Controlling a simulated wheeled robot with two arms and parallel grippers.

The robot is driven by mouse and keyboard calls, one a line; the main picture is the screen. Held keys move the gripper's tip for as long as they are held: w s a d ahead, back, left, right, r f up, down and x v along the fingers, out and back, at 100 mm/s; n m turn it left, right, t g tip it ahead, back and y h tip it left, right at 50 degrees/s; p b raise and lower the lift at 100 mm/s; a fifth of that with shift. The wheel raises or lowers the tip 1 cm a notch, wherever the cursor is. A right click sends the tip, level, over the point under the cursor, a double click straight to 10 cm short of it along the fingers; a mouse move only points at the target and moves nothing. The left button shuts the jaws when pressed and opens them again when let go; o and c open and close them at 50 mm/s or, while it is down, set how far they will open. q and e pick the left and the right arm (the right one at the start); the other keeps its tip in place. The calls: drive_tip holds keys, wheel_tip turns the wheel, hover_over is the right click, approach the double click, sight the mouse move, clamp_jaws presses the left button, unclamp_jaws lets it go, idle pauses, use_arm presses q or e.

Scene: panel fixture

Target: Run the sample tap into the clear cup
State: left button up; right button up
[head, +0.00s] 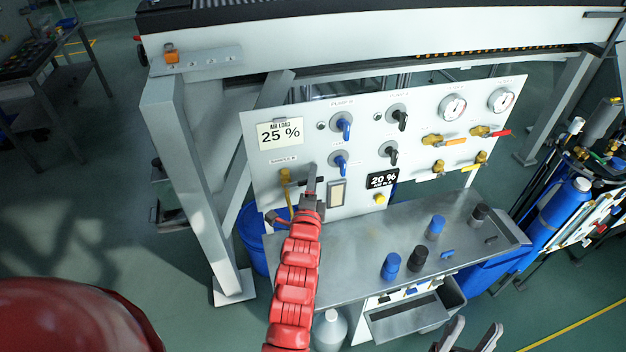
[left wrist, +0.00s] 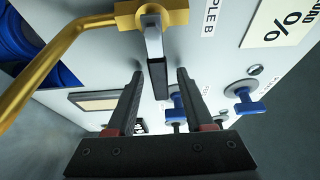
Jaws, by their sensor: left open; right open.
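The brass sample tap (head: 286,178) is on the left of the white panel, below a "SAMPLE" label; in the left wrist view its brass body (left wrist: 133,15) has a curved spout running down-left. Its lever (left wrist: 157,72), grey with a black end, points between my left fingers. My left gripper (head: 311,180) is just in front of the panel beside the tap; in the left wrist view (left wrist: 160,78) it is open, with a gap on both sides of the lever. My right gripper (head: 470,335) is open and empty at the bottom edge. I cannot make out a clear cup.
The steel shelf (head: 340,262) below the panel holds blue and black knobs (head: 391,265). A blue bin (head: 250,238) stands behind the panel's left. Blue-handled valves (head: 344,128), black-handled valves and gauges (head: 453,107) are right of the tap. A frame leg (head: 190,190) stands left.

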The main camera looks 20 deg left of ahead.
use_arm(q)
clamp_jaws()
idle(1.3)
